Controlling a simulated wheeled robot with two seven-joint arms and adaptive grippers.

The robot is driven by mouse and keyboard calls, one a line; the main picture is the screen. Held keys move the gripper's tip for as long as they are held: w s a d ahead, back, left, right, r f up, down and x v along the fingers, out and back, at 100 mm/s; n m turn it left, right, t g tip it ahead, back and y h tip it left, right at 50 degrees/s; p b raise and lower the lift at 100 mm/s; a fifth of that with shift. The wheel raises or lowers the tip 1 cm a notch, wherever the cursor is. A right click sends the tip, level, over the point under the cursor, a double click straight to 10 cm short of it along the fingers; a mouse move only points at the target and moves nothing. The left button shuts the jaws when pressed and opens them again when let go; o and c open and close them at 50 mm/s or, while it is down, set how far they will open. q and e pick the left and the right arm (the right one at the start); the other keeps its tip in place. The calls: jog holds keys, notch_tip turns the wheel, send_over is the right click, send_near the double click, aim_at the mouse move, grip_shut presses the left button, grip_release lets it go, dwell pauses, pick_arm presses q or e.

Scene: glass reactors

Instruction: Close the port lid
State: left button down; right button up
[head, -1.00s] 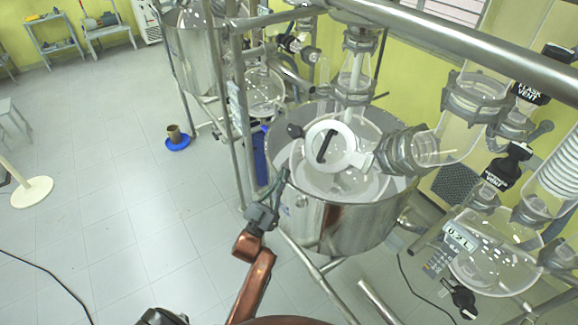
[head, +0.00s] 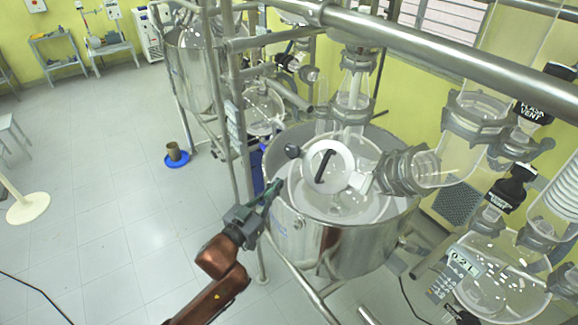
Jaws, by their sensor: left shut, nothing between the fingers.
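The port lid (head: 343,156) is a round disc with a white rim and a dark bar handle. It sits over the glass reactor vessel (head: 345,205), near the middle of the head view. I cannot tell how far the lid is tilted. My left gripper (head: 275,188) is shut and empty, left of and below the lid, in front of the steel tank's rim, apart from the lid. My right gripper is out of view.
The steel tank (head: 320,240) surrounds the vessel. A grey clamped glass joint (head: 400,172) is right of the lid. A thick steel rail (head: 420,45) crosses above, and an upright post (head: 235,130) stands left. The floor at left is mostly clear.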

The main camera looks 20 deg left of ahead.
pick_arm(q)
jog(key=p, duration=0.1)
send_near(305, 159)
notch_tip(305, 159, up, 3)
jog(key=s, duration=0.1)
jog(key=w, duration=0.2)
jog(key=w+d+f, duration=0.1)
jog(key=w, duration=0.1)
jog(key=w+p, duration=0.1)
jog(key=w, duration=0.1)
jog(key=shift+d+f, duration=0.2)
jog(key=shift+f, duration=0.1)
jog(key=shift+w+d+f, duration=0.1)
jog(key=shift+w+f, duration=0.25)
jog(key=shift+w, duration=0.05)
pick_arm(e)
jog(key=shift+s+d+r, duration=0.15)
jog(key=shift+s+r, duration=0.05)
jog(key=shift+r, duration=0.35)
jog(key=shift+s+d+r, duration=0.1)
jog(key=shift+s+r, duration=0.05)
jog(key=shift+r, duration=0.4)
